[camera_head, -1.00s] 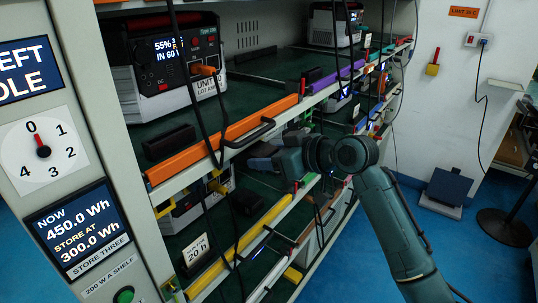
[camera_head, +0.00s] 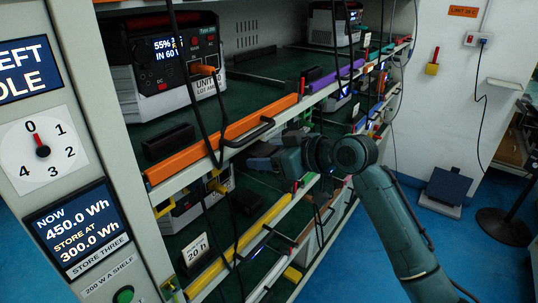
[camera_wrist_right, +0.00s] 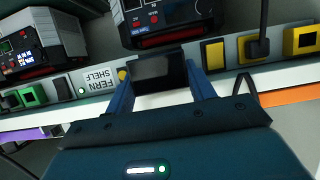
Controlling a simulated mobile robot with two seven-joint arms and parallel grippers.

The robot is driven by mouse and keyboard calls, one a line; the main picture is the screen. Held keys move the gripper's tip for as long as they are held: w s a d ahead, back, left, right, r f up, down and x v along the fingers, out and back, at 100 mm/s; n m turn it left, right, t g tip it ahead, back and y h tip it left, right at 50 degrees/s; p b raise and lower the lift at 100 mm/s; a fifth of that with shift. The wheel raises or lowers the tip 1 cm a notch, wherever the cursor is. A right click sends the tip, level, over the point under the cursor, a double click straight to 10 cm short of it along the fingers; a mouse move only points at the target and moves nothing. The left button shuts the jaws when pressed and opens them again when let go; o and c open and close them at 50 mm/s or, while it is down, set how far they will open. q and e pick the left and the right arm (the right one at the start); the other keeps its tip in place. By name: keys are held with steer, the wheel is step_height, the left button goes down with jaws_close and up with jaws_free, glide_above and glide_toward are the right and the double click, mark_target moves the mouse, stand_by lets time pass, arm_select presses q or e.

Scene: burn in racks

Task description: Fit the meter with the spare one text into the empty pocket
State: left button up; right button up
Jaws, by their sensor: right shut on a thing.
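My right gripper (camera_head: 264,158) reaches from the right to the front of the rack, just below the orange shelf edge. In the right wrist view its two blue fingers (camera_wrist_right: 160,88) are shut on a dark rectangular meter (camera_wrist_right: 157,70). The meter's face is dark, and I can read no text on it. It is in front of or against a pale shelf rail (camera_wrist_right: 232,76); I cannot tell whether it is seated. The empty pocket cannot be made out and may be hidden behind the meter. My left gripper is not in view.
Power units stand on the upper shelf (camera_head: 165,65) and behind the rail (camera_wrist_right: 165,22). A "FERN SHELF" label (camera_wrist_right: 98,78), a yellow plate (camera_wrist_right: 213,54) and sockets line the rail. Black cables (camera_head: 205,110) hang before the rack.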

mark_target(263, 149)
steer(key=shift+w+a, duration=0.55)
steer(key=shift+a, duration=0.2)
steer(key=shift+w+a, duration=0.55)
steer(key=shift+a, duration=0.15)
steer(key=o, duration=1.4)
steer(key=shift+c, duration=0.2)
arm_select(q)
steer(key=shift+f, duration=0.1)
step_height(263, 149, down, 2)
steer(key=b, duration=0.2)
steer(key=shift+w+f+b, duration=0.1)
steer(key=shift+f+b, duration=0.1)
steer(key=shift+b, duration=0.1)
arm_select(e)
steer(key=v, duration=1.3)
steer(key=shift+c, duration=0.6)
